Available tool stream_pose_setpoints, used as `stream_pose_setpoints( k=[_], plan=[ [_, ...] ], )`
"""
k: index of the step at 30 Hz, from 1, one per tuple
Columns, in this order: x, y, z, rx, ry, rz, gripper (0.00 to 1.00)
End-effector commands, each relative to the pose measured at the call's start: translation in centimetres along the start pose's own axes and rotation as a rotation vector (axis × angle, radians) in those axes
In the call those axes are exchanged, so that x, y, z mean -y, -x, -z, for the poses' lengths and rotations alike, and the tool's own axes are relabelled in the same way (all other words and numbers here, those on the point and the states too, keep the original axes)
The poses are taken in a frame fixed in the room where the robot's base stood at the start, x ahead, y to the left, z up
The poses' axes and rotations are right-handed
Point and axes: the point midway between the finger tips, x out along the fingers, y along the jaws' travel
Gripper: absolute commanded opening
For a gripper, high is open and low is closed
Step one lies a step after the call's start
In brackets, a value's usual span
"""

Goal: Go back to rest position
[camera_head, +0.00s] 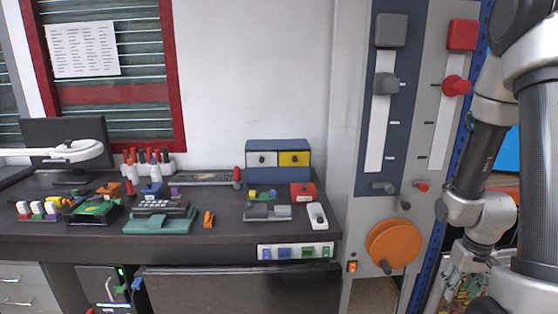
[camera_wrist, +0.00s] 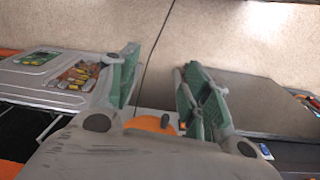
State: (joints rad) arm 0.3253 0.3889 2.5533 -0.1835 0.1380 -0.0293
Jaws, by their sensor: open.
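My gripper (camera_wrist: 158,95) is open in the wrist view, its two green-padded fingers apart with nothing between them. Bare floor shows beyond the fingertips. In the head view my arm is folded along the right side, and the gripper itself cannot be made out there. An orange disc with a dark knob (camera_head: 393,245) is on the grey panel left of my arm. Part of an orange round thing (camera_wrist: 152,123) also shows behind the gripper's base in the wrist view.
A dark workbench (camera_head: 225,225) with tools and a blue drawer box (camera_head: 278,159) stands at left. A grey panel (camera_head: 345,215) with sliders, including a red knob (camera_head: 456,86), stands close beside my arm. A dark flat panel (camera_head: 240,290) leans below the bench.

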Motion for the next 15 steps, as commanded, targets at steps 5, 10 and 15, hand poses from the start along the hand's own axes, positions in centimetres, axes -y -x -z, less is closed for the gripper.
stream_pose_setpoints(
  k=[5,10,15],
  plan=[
    [1.8,9.1,-3.5,0.109,-0.033,-0.013,0.48],
    [4.1,16.6,-6.9,0.127,-0.038,0.003,0.48],
    [6.2,22.6,-9.1,0.019,-0.005,0.031,0.48]
  ],
)
